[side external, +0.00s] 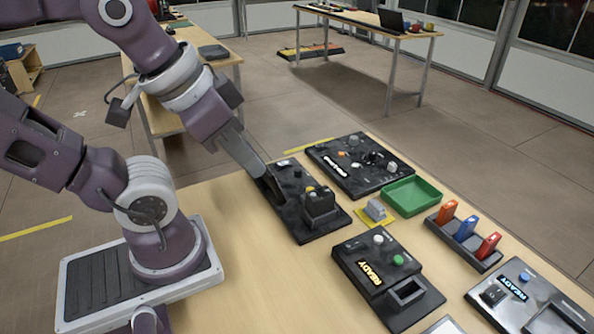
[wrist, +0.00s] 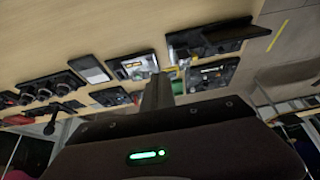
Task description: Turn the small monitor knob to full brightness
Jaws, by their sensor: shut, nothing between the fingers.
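My gripper (side external: 260,170) is shut and empty, its fingertips pointing down at the left end of a black panel (side external: 322,234). Its closed fingers also show in the wrist view (wrist: 158,88). I cannot tell whether they touch the panel. The panel carries a dark boxy block (side external: 319,205) at its near right and small fittings on top. I cannot make out which fitting is the monitor knob, or its setting; the fingers hide part of the panel's left end.
Another black panel (side external: 350,180) with several knobs lies behind. A green tray (side external: 411,196), a yellow pad (side external: 364,217) with a grey block, a rack (side external: 464,247) of coloured pieces and two READY panels stand to the right. Bare tabletop (side external: 270,275) lies in front.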

